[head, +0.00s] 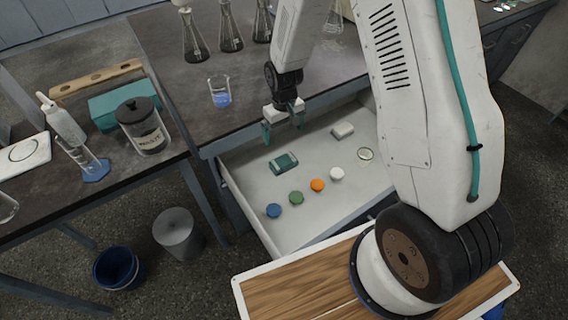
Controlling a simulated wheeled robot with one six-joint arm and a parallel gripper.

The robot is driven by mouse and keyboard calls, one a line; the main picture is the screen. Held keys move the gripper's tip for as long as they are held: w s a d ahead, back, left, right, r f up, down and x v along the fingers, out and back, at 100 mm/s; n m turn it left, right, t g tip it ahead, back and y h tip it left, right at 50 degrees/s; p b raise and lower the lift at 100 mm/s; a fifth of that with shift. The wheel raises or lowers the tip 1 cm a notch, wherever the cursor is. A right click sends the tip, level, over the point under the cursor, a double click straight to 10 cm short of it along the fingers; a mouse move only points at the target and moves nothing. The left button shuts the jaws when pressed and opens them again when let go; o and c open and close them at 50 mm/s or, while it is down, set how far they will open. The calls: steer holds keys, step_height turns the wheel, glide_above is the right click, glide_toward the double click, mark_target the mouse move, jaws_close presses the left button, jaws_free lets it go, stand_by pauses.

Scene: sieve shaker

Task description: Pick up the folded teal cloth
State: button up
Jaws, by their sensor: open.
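A small dark teal rectangular item (284,163), which looks like the folded cloth, lies flat in the open white drawer (252,212), toward its back left. A paler patch shows on its top. My gripper (283,128) points down over the back part of the drawer, above and apart from the teal item. Its teal fingers are spread and nothing is between them. I cannot tell its exact height. A larger teal block (123,108) lies on the left bench, partly hidden by a jar; I cannot tell whether it is cloth or a box.
Blue (274,211), green (296,198), orange (317,185) and white (337,174) caps, a white block (343,130) and a round clear dish (366,154) share the drawer. A beaker of blue liquid (220,92) stands near the bench edge, with flasks (193,40) behind.

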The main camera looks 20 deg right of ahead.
mark_target(284, 160)
step_height(284, 160, down, 16)
steer(key=shift+r, duration=0.2)
stand_by(0.4)
steer(key=c, duration=0.7)
